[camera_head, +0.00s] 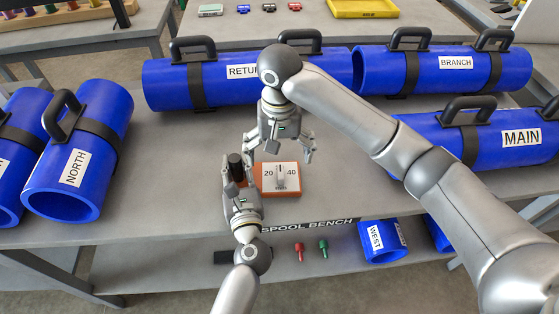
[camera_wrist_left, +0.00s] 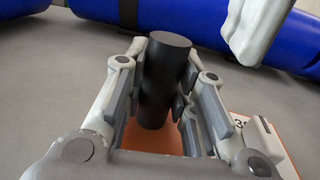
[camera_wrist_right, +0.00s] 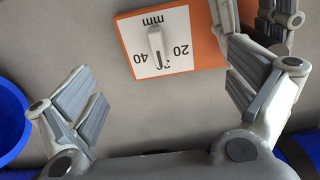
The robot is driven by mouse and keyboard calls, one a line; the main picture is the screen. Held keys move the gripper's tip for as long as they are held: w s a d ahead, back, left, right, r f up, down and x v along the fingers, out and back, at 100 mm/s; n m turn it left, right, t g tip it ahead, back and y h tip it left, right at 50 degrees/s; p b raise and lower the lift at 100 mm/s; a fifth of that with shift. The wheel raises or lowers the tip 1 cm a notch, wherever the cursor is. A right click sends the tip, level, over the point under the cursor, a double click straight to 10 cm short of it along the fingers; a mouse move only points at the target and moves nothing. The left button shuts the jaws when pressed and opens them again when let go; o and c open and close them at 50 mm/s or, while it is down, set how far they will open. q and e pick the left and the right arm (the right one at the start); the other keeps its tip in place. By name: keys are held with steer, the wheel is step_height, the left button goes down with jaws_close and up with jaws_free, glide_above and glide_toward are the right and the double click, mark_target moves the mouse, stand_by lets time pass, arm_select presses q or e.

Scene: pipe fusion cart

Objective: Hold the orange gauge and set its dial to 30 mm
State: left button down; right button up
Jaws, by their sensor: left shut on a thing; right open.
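The orange gauge (camera_head: 298,192) lies on the bench with a white dial face marked 20 and 40. In the right wrist view its dial face (camera_wrist_right: 182,20) shows "mm" and a pale knob (camera_wrist_right: 156,42) between 20 and 40. The knob partly hides the middle number, so its exact setting is unclear. A black upright handle (camera_wrist_left: 165,75) stands on the gauge's left part. My left gripper (camera_head: 238,187) is shut on this handle. My right gripper (camera_head: 280,150) is open and empty above the dial, its fingers apart and not touching the knob.
Blue pipes with black handles surround the work area: RETURN (camera_head: 220,84) and BRANCH (camera_head: 437,70) behind, MAIN (camera_head: 490,140) right, NORTH (camera_head: 85,150) left. The bench is clear between NORTH and the gauge. A red peg (camera_head: 300,251) and a green peg (camera_head: 323,248) are on the lower shelf.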

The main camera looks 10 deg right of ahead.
arm_select(q)
steer(key=c, duration=1.1)
jaws_free()
steer(key=shift+f, duration=0.25)
steer(key=shift+r, duration=0.1)
steer(key=shift+s, duration=0.1)
